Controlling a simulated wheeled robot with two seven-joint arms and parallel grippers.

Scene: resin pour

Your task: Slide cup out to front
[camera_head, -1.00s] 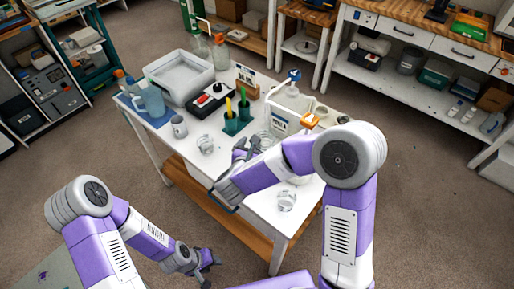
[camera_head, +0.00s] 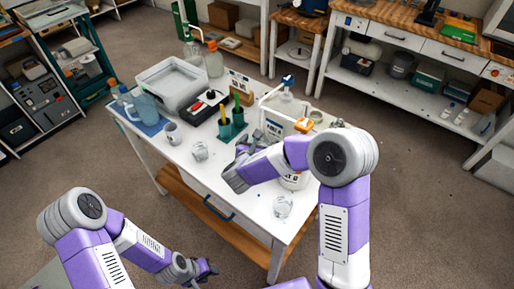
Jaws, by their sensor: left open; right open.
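A clear cup (camera_head: 283,206) stands near the table's front right corner, in front of my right forearm. Another clear cup (camera_head: 200,151) stands left of my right gripper, apart from it. My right gripper (camera_head: 243,147) is open over the white table (camera_head: 185,157), close to the green holder; its fingertips are small here, and I cannot tell whether anything lies between them. My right arm hides the table area behind it. My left gripper (camera_head: 211,271) is open and empty, low in front of the table and away from the cups.
A grey mug (camera_head: 171,133), blue jug (camera_head: 146,107), grey tub (camera_head: 174,84) and green holder (camera_head: 231,130) with upright tools stand on the table. A labelled clear container (camera_head: 274,124) and a white tub (camera_head: 293,181) are beside my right arm. The front left tabletop is clear.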

